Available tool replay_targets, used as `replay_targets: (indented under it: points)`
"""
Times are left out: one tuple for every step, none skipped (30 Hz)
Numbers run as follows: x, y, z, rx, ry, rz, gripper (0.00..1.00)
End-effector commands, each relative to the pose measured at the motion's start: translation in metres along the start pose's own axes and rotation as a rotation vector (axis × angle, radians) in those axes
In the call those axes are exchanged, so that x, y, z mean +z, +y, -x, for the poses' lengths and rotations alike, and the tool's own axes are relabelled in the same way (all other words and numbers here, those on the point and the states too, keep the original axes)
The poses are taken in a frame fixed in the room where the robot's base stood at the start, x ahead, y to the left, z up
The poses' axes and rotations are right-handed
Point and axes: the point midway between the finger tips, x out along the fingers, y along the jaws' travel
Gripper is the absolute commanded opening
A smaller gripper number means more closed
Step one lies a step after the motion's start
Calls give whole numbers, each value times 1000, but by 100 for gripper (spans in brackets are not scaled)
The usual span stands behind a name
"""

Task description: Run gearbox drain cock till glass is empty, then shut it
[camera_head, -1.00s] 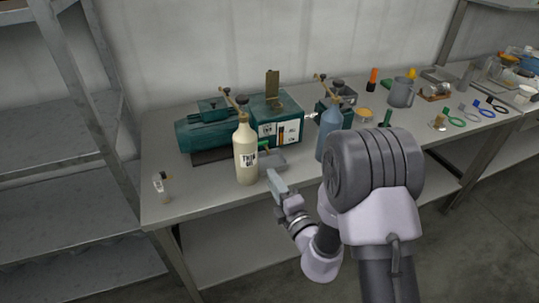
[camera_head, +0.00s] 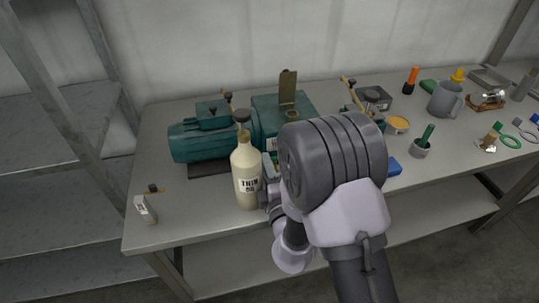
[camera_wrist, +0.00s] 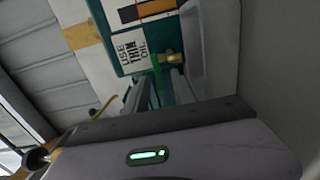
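The green gearbox (camera_head: 285,110), its top lid raised, stands at the back of the bench. In the wrist view its front carries a "USE THIN OIL" label (camera_wrist: 133,48) and a sight glass (camera_wrist: 150,10), cut by the top edge, with amber and dark parts. The brass drain cock (camera_wrist: 172,58) with a green lever (camera_wrist: 157,72) is below the label. My gripper (camera_wrist: 160,82) is open, its two fingers apart near the lever; contact cannot be told. In the head view my arm hides the cock and most of the gripper.
A cream "THIN OIL" bottle (camera_head: 246,172) stands close left of my gripper. A green motor (camera_head: 197,140) is behind it. A grey mug (camera_head: 445,98), a pot of orange stuff (camera_head: 397,125) and a blue block (camera_head: 393,167) are to the right. The bench's front left is mostly clear.

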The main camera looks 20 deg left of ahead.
Motion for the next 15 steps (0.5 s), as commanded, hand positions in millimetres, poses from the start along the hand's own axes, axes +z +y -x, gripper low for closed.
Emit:
replay_targets:
  points:
    - [-2, 0, 0, 0, 0, 0, 31]
    - [-2, 0, 0, 0, 0, 0, 31]
    - [-3, 0, 0, 0, -1, 0, 31]
    - [-3, 0, 0, 0, -1, 0, 31]
    - [-3, 0, 0, 0, -1, 0, 31]
    - [-3, 0, 0, 0, -1, 0, 31]
    - [-3, 0, 0, 0, -1, 0, 31]
    - [-3, 0, 0, 0, -1, 0, 31]
    - [-3, 0, 0, 0, -1, 0, 31]
    - [-3, 0, 0, 0, -1, 0, 31]
    - [-3, 0, 0, 0, -1, 0, 27]
    - [-3, 0, 0, 0, -1, 0, 19]
    - [-3, 0, 0, 0, -1, 0, 13]
    - [-3, 0, 0, 0, -1, 0, 7]
    - [-3, 0, 0, 0, -1, 0, 0]
